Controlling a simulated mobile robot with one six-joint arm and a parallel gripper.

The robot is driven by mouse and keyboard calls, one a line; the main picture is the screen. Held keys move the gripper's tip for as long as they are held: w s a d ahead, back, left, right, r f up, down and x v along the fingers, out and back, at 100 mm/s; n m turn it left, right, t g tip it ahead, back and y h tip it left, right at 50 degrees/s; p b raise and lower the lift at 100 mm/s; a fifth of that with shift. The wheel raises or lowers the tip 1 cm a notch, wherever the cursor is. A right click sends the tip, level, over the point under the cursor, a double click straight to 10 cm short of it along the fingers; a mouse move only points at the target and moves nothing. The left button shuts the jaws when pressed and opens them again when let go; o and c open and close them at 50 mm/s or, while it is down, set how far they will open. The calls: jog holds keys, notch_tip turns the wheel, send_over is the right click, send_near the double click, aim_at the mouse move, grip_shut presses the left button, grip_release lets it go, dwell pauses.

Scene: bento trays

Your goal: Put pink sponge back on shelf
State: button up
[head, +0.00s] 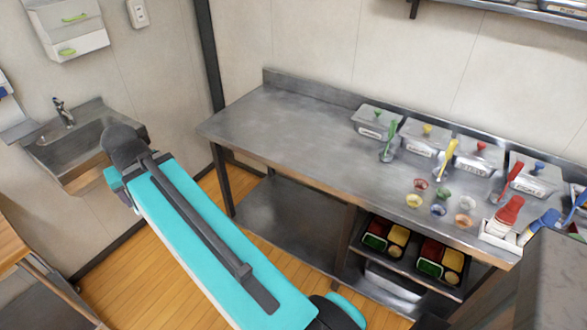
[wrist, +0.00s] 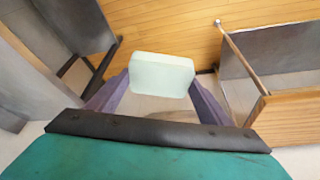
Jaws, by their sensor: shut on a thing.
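My gripper (wrist: 161,80) is shut on a pale, whitish-green block (wrist: 162,74) in the wrist view. The block sits between the two purple-grey fingers, above the floor. It looks like a sponge, but no pink shows on it, and no pink sponge is visible elsewhere. In the head view my turquoise arm reaches up and left toward the sink, and the gripper and block are hidden behind its far end. A steel wall shelf (head: 520,10) is at the top right. A lower steel shelf (head: 285,215) runs under the counter.
The steel counter (head: 270,115) is bare at its left end; lidded containers (head: 373,122), small bowls and bottles fill its right. A sink (head: 85,140) and white wall dispenser (head: 70,30) stand left. A wood-topped table (head: 10,250) is at lower left. Wooden floor (head: 110,275) is open between.

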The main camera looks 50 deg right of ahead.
jog(key=s+d+f+m+g+h+b, duration=0.15)
jog(key=s+d+m, duration=0.5)
jog(key=d, duration=0.65)
jog(key=s+d+f+m+g+h+b, duration=0.15)
jog(key=s+d+m, duration=0.45)
jog(key=d, duration=0.7)
jog(key=s+d+f+m+g, duration=0.1)
jog(key=s+d+m, duration=0.2)
jog(key=s+d, duration=0.2)
jog(key=s+d+f+m+g+b, duration=0.1)
jog(key=s+d+m, duration=0.3)
jog(key=s, duration=0.8)
jog(key=s+d+f+m+g+y, duration=0.1)
jog(key=s+d+m+g, duration=0.1)
jog(key=s+d, duration=0.4)
jog(key=s+m, duration=0.1)
jog(key=s, duration=0.2)
jog(key=shift+d+f+b, duration=0.25)
jog(key=shift+f+b, duration=0.1)
jog(key=shift+d, duration=0.1)
jog(key=d+p, duration=0.1)
jog(key=d, duration=0.4)
jog(key=d+f+p, duration=0.1)
jog(key=d, duration=0.4)
jog(key=w+d+p, duration=0.1)
jog(key=d, duration=0.4)
jog(key=shift+d+f, duration=0.25)
